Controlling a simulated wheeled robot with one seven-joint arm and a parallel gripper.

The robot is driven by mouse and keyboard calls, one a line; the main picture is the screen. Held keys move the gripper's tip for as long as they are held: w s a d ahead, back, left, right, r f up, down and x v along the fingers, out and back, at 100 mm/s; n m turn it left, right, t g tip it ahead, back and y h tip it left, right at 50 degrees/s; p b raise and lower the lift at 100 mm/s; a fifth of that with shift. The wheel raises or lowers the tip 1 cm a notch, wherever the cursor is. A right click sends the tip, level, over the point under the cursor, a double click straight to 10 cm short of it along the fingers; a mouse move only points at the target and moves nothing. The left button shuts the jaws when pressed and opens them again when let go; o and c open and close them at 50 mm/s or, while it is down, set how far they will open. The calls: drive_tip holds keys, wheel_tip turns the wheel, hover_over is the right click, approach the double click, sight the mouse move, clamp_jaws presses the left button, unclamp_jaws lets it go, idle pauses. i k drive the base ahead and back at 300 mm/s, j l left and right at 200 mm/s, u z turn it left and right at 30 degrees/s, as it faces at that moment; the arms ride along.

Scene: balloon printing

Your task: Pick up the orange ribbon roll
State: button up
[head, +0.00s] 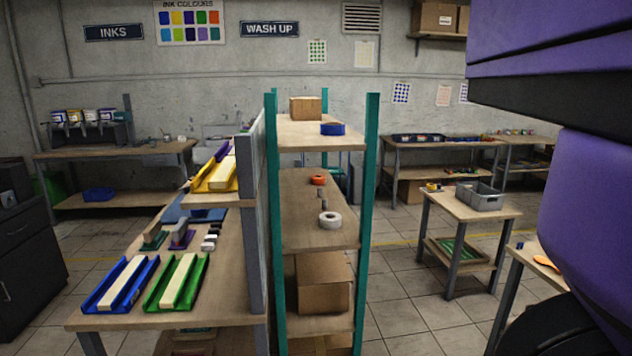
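The orange ribbon roll (318,180) lies flat on the middle shelf (302,233) of a rack with teal posts, toward its back. A small dark item (322,196) and a white roll (330,220) are on the same shelf, nearer to me. My gripper is out of view. Only purple and black parts of my own body show large at the right edge.
A blue roll (333,129) and a cardboard box (305,108) sit on the rack's top shelf. Left is a workbench (225,285) with blue and green trays. Right is a small table (470,207) with a grey bin (479,196). Tiled floor between rack and table is clear.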

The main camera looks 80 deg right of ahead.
sight(316, 179)
drive_tip(key=l+z, duration=0.15)
drive_tip(key=z, duration=0.3)
drive_tip(key=l+z, duration=0.1)
drive_tip(key=z, duration=0.4)
drive_tip(key=i+l+z, duration=0.1)
drive_tip(key=z, duration=0.35)
drive_tip(key=i+l+z, duration=0.1)
drive_tip(key=z, duration=0.4)
drive_tip(key=i+z, duration=0.1)
drive_tip(key=z, duration=0.35)
drive_tip(key=i+z, duration=0.35)
drive_tip(key=i, duration=1.1)
drive_tip(key=i+l+u, duration=0.1)
drive_tip(key=i, duration=0.75)
drive_tip(key=i+u, duration=0.15)
drive_tip(key=i, duration=0.75)
drive_tip(key=i+l+u, duration=0.15)
drive_tip(key=i, duration=0.8)
drive_tip(key=i+u, duration=0.1)
drive_tip(key=i, duration=1.4)
drive_tip(key=i+l+u, duration=0.1)
drive_tip(key=i, duration=1.4)
drive_tip(key=l, duration=0.1)
